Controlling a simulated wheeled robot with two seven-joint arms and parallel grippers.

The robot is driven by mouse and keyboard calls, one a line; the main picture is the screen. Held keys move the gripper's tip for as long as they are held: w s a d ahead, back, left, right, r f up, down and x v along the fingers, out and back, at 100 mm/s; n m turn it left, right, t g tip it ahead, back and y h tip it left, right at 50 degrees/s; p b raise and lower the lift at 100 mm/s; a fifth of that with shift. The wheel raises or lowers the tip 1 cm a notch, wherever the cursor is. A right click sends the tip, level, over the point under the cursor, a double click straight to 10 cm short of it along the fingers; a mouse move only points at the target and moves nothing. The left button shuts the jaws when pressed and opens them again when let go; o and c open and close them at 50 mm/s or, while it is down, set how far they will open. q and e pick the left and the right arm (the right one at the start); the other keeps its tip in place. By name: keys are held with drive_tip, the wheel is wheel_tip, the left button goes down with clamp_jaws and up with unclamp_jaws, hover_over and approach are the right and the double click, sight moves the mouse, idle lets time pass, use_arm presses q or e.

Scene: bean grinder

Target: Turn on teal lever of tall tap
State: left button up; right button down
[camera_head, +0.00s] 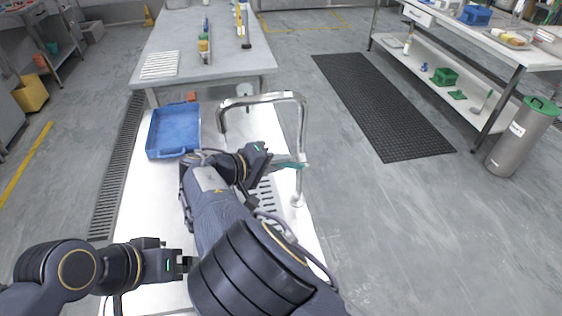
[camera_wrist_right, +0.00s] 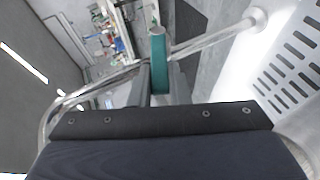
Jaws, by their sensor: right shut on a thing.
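The tall tap (camera_head: 262,98) is a chrome arched pipe that rises from the right side of the white counter. Its teal lever (camera_head: 291,165) sticks out sideways from the upright pipe; it also shows in the right wrist view (camera_wrist_right: 159,62), in front of the gripper. My right gripper (camera_head: 268,163) is at the lever and shut on it; the fingers are partly hidden by the wrist. My left gripper (camera_head: 188,264) is low over the near left of the counter, away from the tap. Its fingertips are small and partly covered by my right arm.
A blue tray (camera_head: 174,130) sits on the counter left of the tap. A slotted drain plate (camera_head: 266,194) lies below the right gripper. A grey table (camera_head: 215,62) with tools stands beyond.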

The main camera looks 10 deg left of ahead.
drive_tip(key=shift+a+f+h, duration=0.1)
drive_tip(key=shift+f+h, duration=0.15)
drive_tip(key=shift+h, duration=0.05)
idle(0.4)
drive_tip(key=c, duration=1.4)
unclamp_jaws()
drive_tip(key=shift+o, duration=0.2)
drive_tip(key=shift+s+a, duration=0.1)
drive_tip(key=v, duration=0.7)
drive_tip(key=shift+s+a+b, duration=0.2)
drive_tip(key=shift+s+b, duration=0.05)
drive_tip(key=shift+b, duration=0.15)
drive_tip(key=shift+d+r, duration=0.1)
